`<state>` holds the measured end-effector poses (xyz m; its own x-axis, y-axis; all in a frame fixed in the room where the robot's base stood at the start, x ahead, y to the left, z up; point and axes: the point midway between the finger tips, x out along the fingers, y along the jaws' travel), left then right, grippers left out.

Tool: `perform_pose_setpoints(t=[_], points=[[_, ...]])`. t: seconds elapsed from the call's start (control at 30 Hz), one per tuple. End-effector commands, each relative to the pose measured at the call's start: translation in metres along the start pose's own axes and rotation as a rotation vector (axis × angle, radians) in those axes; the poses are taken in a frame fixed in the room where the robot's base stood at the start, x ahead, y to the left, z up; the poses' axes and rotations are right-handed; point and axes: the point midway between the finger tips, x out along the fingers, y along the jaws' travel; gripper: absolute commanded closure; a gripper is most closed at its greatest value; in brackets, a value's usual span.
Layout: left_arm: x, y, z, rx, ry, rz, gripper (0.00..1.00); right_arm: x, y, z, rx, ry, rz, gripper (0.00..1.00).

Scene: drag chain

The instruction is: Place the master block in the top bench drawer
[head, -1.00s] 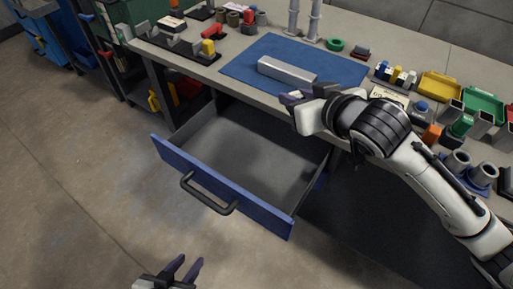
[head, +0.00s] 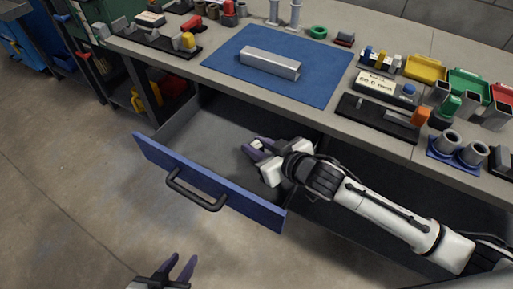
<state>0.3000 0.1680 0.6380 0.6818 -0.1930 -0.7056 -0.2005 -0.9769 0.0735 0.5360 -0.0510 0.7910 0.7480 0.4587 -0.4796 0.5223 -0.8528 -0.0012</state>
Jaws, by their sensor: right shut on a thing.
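The top bench drawer (head: 215,190) is pulled out, with a blue front and a black handle; its visible inside looks empty apart from my gripper. My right gripper (head: 252,149) reaches over the drawer's inside, shut on a small pale block (head: 262,142), which looks like the master block. The fingers partly hide it, and I cannot tell whether it touches the drawer floor. My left gripper (head: 182,267) is open and empty at the bottom edge, in front of the drawer and apart from it.
A long silver bar (head: 270,63) lies on the blue mat (head: 318,88) on the bench. A labelled box (head: 383,88), a black tray (head: 375,117), grey cylinders and coloured bins crowd the right side. The bench edge is just behind the drawer.

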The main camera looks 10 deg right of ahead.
Motion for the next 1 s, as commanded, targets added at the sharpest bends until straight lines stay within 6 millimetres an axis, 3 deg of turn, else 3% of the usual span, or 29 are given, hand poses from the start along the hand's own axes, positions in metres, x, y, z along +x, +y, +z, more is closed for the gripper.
perform_pose_setpoints(t=[0.43,0.47,0.57,0.87,1.0], points=[[0.001,0.000,0.009,-0.002,-0.013,0.000,0.68,0.006,-0.001,0.010,0.000,0.005,-0.002,1.00],[0.001,0.000,0.009,-0.002,-0.013,0.000,0.68,0.006,-0.001,0.011,0.000,0.001,-0.001,0.75],[0.001,0.000,0.009,-0.002,-0.014,0.000,0.68,0.006,0.000,0.011,0.000,0.001,-0.001,0.58],[0.000,0.000,0.009,-0.002,-0.014,0.000,0.68,0.006,0.000,0.010,-0.001,0.001,-0.001,0.58],[-0.001,0.000,0.007,-0.002,-0.014,0.000,0.68,-0.004,0.000,0.008,-0.001,-0.001,-0.001,0.58]])
